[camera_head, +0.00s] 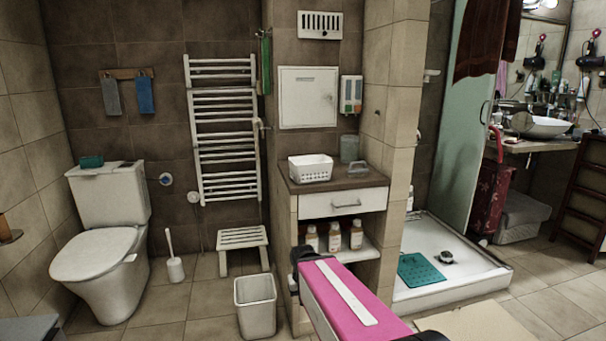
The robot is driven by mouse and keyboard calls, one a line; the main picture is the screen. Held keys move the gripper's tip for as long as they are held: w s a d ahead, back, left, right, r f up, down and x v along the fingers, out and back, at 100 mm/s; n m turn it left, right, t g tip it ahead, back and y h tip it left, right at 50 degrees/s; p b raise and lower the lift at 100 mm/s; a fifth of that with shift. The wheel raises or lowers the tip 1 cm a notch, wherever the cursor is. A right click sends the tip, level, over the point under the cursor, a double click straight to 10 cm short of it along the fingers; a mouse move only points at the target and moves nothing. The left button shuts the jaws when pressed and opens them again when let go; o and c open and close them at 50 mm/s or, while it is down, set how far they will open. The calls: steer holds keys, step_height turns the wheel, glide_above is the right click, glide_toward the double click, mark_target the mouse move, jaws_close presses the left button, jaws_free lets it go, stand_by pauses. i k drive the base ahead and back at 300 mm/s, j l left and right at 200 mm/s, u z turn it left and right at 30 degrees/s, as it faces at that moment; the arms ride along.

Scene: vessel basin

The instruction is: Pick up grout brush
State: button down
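I cannot clearly make out a grout brush. A small dark object (445,257) lies on the white shower tray (432,238), to the right of a teal mat; it is too small to tell whether it is a brush or a drain cover. A white toilet brush in its holder (175,269) stands on the floor right of the toilet. A pink and white part of my arm with black ends reaches up from the bottom centre. My gripper's fingers do not show.
The toilet (104,250) stands at left, with a white stool (242,238) and bin (255,305) at centre. A cabinet (338,200) bears a white basket (310,168); bottles stand on its lower shelf. The vessel basin (540,126) is at right. Floor before the toilet is clear.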

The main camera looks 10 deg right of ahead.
mark_target(352, 172)
steer(key=l+u, duration=0.15)
steer(key=l, duration=0.65)
steer(key=l+u, duration=0.2)
steer(key=l, duration=0.6)
steer(key=k+l+u, duration=0.15)
steer(key=l, duration=0.65)
steer(key=i+l, duration=0.05)
